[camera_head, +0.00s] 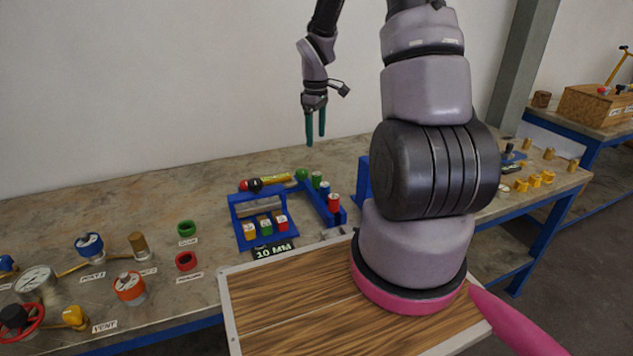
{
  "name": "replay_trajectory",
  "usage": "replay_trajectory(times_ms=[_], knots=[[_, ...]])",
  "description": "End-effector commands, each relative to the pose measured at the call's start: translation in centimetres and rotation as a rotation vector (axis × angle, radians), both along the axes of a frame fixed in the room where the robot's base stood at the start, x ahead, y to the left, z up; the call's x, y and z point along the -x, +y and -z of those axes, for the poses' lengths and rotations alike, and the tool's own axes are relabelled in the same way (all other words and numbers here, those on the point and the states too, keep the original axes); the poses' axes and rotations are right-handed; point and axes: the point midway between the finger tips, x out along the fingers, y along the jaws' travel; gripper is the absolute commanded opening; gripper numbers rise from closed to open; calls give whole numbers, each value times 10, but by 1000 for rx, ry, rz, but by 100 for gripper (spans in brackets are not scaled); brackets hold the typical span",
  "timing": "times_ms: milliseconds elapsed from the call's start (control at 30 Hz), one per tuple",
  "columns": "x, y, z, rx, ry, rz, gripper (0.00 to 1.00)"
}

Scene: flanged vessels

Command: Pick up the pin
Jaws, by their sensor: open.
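My gripper (315,139) hangs above the back of the workbench, its two teal fingers pointing down with a gap between them. It is open and holds nothing, well above the bench parts. I cannot tell for certain which part is the pin. A yellow rod (275,179) with dark and red pieces at its left end lies behind the blue rack (237,212).
Yellow, green and red pieces sit at the rack's front, behind a "10 MM" label (273,250). Rings, valves and a gauge (36,281) crowd the bench's left. My arm hides part of the bench on the right. Bare bench (130,200) shows at the back left.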

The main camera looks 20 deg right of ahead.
Motion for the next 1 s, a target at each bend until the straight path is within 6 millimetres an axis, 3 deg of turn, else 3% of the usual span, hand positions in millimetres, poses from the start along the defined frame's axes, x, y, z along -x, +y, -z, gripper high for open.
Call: replay_trajectory(times_ms=[33,100,433,733,1000], knots=[[-2,-1,17,-6,19,-30,77],[-4,-2,30,-10,31,-64,77],[-5,-3,81,-15,48,-97,77],[-5,-3,107,-15,45,-95,77],[-4,-4,146,-15,46,-95,77]])
